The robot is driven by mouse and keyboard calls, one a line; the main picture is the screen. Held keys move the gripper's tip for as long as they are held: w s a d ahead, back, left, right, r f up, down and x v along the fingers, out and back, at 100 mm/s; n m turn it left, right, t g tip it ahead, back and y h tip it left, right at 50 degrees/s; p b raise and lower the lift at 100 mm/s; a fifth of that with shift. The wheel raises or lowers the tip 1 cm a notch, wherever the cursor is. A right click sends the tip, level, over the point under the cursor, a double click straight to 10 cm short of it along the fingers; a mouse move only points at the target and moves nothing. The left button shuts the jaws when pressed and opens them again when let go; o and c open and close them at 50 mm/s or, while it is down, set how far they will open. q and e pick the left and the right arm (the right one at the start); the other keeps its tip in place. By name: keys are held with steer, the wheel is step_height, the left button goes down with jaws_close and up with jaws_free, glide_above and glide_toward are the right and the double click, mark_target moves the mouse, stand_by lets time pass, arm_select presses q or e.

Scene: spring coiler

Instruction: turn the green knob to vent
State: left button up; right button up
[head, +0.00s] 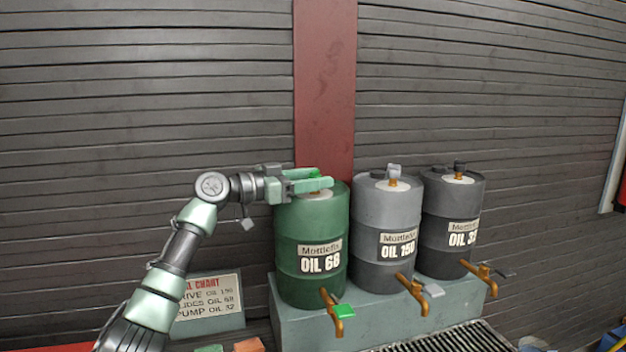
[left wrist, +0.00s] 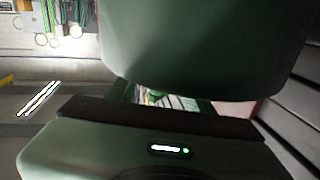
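The green drum (head: 321,232), labelled OIL 68, stands at the left end of a row of three drums. Its bright green knob (head: 315,172) shows only in part on the drum's top, largely covered by my left gripper. My left gripper (head: 325,180) reaches in from the left over the drum top, its two pale green fingers apart and level, at the knob. I cannot tell whether they touch or clamp it. In the left wrist view, dark green shapes fill most of the picture and hide the fingertips. My right gripper is in neither view.
A grey drum (head: 385,226) and a black drum (head: 447,238) stand to the right on the same ledge (head: 370,325). Brass taps (head: 336,310) stick out in front. A chart sign (head: 209,303) is at lower left. A slatted wall and red post (head: 326,80) are behind.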

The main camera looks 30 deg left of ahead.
arm_select(q)
steer(key=shift+w, duration=0.1)
steer(key=b+v, duration=0.1)
steer(key=v, duration=0.2)
steer(key=b+v, duration=0.2)
steer(key=v, duration=0.1)
steer(key=shift+s+a+f, duration=0.2)
steer(key=shift+s+f, duration=0.05)
steer(key=shift+s, duration=0.1)
steer(key=shift+s+a+r, duration=0.15)
steer(key=shift+s+a, duration=0.05)
steer(key=shift+s, duration=0.25)
